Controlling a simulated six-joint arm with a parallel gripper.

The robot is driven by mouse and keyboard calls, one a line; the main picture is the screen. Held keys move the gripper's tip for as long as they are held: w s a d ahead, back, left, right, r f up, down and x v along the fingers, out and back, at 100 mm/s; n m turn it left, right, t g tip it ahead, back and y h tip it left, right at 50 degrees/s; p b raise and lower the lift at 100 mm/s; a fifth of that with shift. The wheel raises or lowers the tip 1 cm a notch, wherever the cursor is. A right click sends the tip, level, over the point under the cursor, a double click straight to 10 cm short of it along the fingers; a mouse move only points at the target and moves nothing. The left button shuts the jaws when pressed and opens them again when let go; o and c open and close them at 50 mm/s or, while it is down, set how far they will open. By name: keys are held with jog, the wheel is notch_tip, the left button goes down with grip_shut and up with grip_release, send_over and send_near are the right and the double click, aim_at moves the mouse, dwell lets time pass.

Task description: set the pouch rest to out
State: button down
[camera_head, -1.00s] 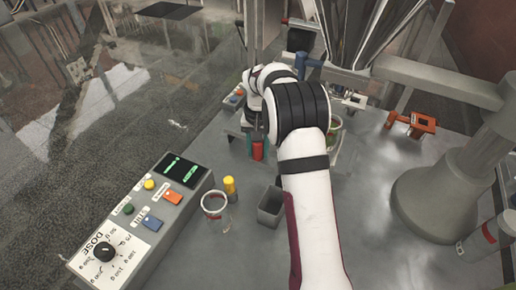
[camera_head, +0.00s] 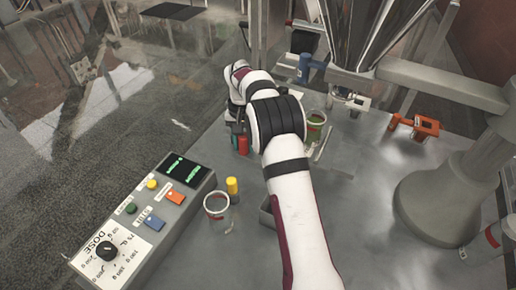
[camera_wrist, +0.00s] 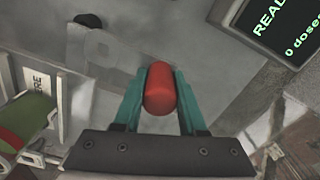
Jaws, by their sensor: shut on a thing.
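My gripper (camera_wrist: 160,82) has its teal fingers closed on the two sides of a red knob (camera_wrist: 160,95). In the head view the red knob (camera_head: 243,146) shows low beside the end of my arm, left of the filler, and my gripper (camera_head: 238,142) is partly hidden by my wrist there. Pale grey flat surfaces lie behind the knob in the wrist view. I cannot tell which part is the pouch rest, or what the knob is joined to.
A control box (camera_head: 150,225) stands at the left. A clear cup (camera_head: 216,206) and a yellow cylinder (camera_head: 232,186) stand beside it. A green-filled jar (camera_head: 315,127) is right of my arm, under the hopper (camera_head: 370,30). An orange bracket (camera_head: 414,126) is further right.

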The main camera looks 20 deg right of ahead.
jog(key=shift+w+a, duration=1.2)
jog(key=shift+w, duration=0.05)
jog(key=shift+c, duration=2.4)
grip_release()
jog(key=shift+r, duration=0.1)
notch_tip(320, 180, up, 12)
